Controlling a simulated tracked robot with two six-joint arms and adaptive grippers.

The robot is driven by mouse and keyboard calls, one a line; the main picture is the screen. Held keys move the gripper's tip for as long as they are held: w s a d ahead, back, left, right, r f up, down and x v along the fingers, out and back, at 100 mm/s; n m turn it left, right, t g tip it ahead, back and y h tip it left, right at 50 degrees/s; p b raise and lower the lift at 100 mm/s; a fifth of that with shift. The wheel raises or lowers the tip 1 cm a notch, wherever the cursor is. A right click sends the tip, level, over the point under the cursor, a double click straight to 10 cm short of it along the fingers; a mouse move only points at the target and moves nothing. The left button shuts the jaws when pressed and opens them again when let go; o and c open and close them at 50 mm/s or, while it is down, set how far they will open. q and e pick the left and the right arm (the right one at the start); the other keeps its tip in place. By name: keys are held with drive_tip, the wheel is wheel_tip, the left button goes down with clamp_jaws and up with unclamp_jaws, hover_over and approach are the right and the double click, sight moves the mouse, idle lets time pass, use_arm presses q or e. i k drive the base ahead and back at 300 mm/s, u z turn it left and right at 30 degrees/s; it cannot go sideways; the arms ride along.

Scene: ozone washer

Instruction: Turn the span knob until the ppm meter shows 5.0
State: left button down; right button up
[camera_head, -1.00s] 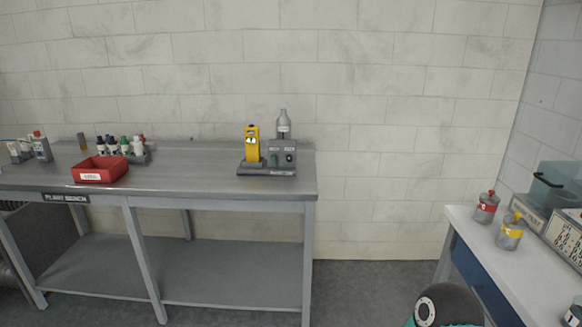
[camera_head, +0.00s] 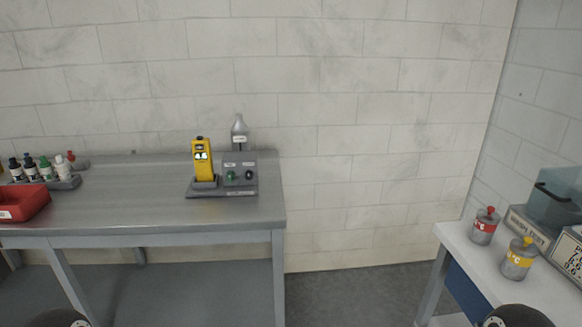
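A yellow meter (camera_head: 202,160) with a small lit display stands upright in a grey station (camera_head: 222,192) on the metal bench. The display is too small to read. The station's grey box carries a green knob (camera_head: 231,175) and a dark knob (camera_head: 249,175); their labels are too small to read, so I cannot tell which is the span knob. A grey bottle (camera_head: 240,132) stands behind the box. Dark rounded parts of my arms show at the bottom left and bottom right edges, well short of the bench. Neither gripper's fingers show.
The metal bench (camera_head: 150,215) has bare room around the station. A red bin (camera_head: 24,204) and a rack of small bottles (camera_head: 62,183) are at its left. A white side table (camera_head: 490,278) at right holds a red-banded can (camera_head: 484,228) and a yellow-banded can (camera_head: 518,261).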

sight(249, 175)
drive_tip(key=u, duration=0.1)
drive_tip(key=i, duration=1.05)
drive_tip(key=u, duration=0.6)
